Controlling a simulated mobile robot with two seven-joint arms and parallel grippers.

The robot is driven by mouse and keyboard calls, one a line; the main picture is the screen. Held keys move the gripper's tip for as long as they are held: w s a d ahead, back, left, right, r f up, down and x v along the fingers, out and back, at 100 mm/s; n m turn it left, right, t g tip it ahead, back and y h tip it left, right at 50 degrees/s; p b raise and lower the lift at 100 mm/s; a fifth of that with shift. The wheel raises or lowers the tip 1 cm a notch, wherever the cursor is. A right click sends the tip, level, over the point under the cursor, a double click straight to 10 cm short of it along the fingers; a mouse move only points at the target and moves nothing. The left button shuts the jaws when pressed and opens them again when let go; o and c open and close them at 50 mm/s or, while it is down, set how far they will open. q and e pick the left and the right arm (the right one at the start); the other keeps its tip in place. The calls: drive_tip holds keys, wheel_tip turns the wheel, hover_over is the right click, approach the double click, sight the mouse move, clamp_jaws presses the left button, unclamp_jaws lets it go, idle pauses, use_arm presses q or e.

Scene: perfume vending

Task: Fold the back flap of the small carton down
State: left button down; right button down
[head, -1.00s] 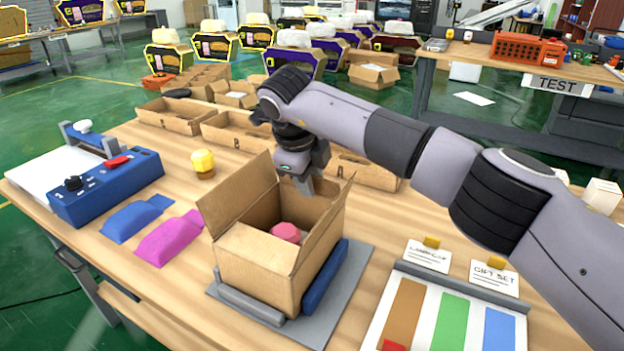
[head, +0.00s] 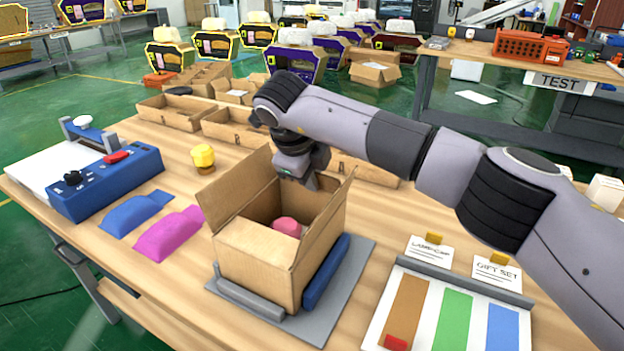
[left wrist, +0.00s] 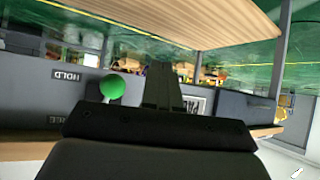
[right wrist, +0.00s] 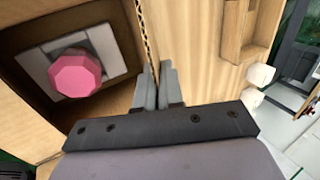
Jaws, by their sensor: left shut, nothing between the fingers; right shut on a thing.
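The small carton (head: 253,262) stands open on a grey mat on the table. Its left flap (head: 235,190) and right flap (head: 323,225) stand up and lean outward. A pink faceted cap (head: 286,226) shows inside, and in the right wrist view (right wrist: 82,76) it sits in a pale insert. My right gripper (head: 306,184) is at the carton's back edge and hides most of the back flap. In the right wrist view its fingers (right wrist: 158,88) are shut at the corrugated cardboard edge. My left gripper (left wrist: 163,85) is shut and empty, away from the carton.
Blue (head: 318,272) and grey (head: 250,300) bars flank the carton on the mat. Open cardboard trays (head: 235,128) stand behind. A green knob (left wrist: 112,87) is near my left gripper.

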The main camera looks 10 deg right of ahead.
drive_tip(key=shift+s+a+f+t+h+b, duration=0.2)
drive_tip(key=shift+t+h+b, duration=0.5)
drive_tip(key=shift+b, duration=0.95)
drive_tip(key=shift+s+a+f+t+h+b, duration=0.1)
drive_tip(key=shift+s+f+t+h+b, duration=0.2)
drive_tip(key=shift+t+b, duration=1)
drive_tip(key=shift+s+a+f+t+h+b, duration=0.15)
drive_tip(key=shift+t+h+b, duration=0.35)
drive_tip(key=shift+b, duration=1.5)
drive_tip(key=c, duration=1.3)
unclamp_jaws()
drive_tip(key=shift+c, duration=0.2)
drive_tip(key=shift+v, duration=3.55)
